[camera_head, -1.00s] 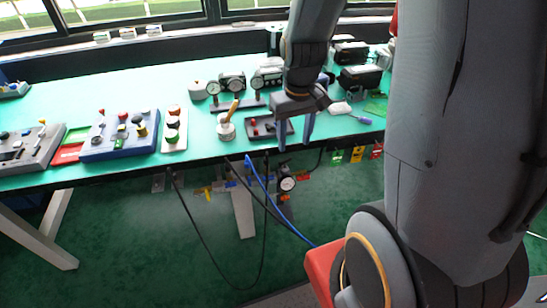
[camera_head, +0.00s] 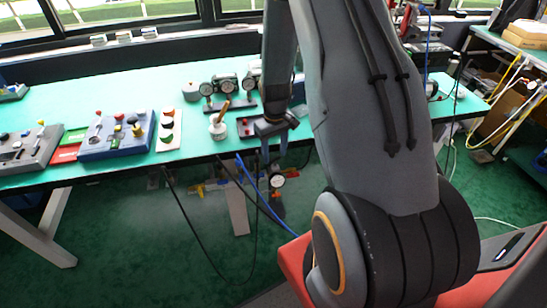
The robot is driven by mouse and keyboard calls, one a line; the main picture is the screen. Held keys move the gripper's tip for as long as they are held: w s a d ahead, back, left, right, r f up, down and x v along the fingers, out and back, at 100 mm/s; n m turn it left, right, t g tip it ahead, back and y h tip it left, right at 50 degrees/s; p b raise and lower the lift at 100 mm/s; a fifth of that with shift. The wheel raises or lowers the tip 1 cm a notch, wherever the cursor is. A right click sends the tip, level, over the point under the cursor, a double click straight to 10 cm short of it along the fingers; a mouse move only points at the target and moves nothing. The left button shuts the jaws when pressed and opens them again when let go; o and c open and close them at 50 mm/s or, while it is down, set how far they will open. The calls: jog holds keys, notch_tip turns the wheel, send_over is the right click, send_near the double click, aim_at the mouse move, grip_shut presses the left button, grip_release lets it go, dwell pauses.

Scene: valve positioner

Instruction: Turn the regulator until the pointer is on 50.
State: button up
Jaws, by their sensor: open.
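A small round gauge (camera_head: 277,180) with a pale face and dark rim hangs below the front edge of the table, among valve fittings (camera_head: 230,185) with blue and yellow parts. Its pointer and numbers are too small to read. A regulator knob cannot be made out for certain there. My gripper (camera_head: 274,152) points down at the table's front edge, just above the gauge in the picture. Its two fingers are apart with nothing seen between them. Whether it touches anything cannot be told.
The green table (camera_head: 60,108) carries a blue control box (camera_head: 117,135), a grey one (camera_head: 25,150), a white button strip (camera_head: 169,130), a pot with a wooden-handled tool (camera_head: 218,127) and a twin-gauge stand (camera_head: 220,90). Blue and black hoses hang below the front edge.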

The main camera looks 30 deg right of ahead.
aim_at(275, 158)
jog(key=shift+f+p, duration=0.3)
jog(key=shift+f, duration=1.3)
jog(key=shift+c, duration=0.4)
jog(key=c, duration=0.7)
jog(key=o, duration=0.8)
